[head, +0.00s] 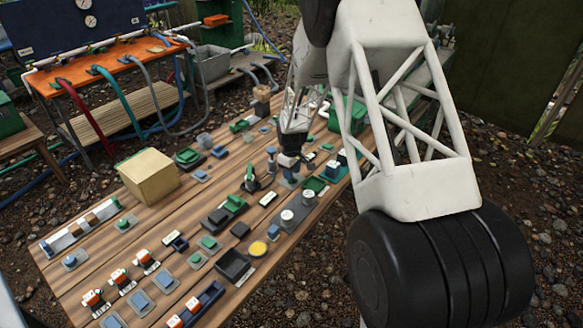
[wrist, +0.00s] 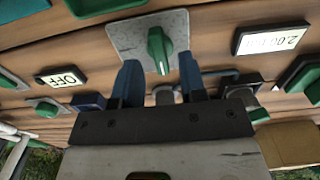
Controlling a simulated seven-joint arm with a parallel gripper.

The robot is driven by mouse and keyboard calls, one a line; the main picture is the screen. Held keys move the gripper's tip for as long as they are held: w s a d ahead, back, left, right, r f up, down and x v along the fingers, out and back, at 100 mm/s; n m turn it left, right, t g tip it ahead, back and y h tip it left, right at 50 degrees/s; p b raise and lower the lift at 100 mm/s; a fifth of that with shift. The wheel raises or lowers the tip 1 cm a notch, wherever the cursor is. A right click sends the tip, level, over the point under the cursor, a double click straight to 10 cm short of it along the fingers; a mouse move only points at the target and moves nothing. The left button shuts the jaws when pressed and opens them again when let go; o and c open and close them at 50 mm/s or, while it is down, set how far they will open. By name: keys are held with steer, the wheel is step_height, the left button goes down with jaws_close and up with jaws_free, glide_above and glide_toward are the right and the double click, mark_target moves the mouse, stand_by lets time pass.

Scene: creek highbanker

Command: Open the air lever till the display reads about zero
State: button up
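A green lever (wrist: 160,48) stands on a grey plate (wrist: 122,34) in the wrist view; I take it to be the air lever, though no label on it is readable. My gripper (wrist: 160,68) is open, its two blue fingers apart on either side of the lever's near end, with gaps visible. A white display (wrist: 270,38) to the right of the plate shows a reading starting with 2.0; the last characters are unclear. In the head view my gripper (head: 289,163) is low over the far part of the bench, and hides the lever there.
The wooden bench (head: 150,225) carries many small switches and knobs close around my gripper. A tan box (head: 148,176) stands at its left. A small OFF display (wrist: 62,78) is left of the lever. An orange table (head: 110,68) with hoses stands behind.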

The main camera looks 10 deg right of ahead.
steer(key=shift+f, duration=1.15)
steer(key=c, duration=0.4)
steer(key=shift+c, duration=0.2)
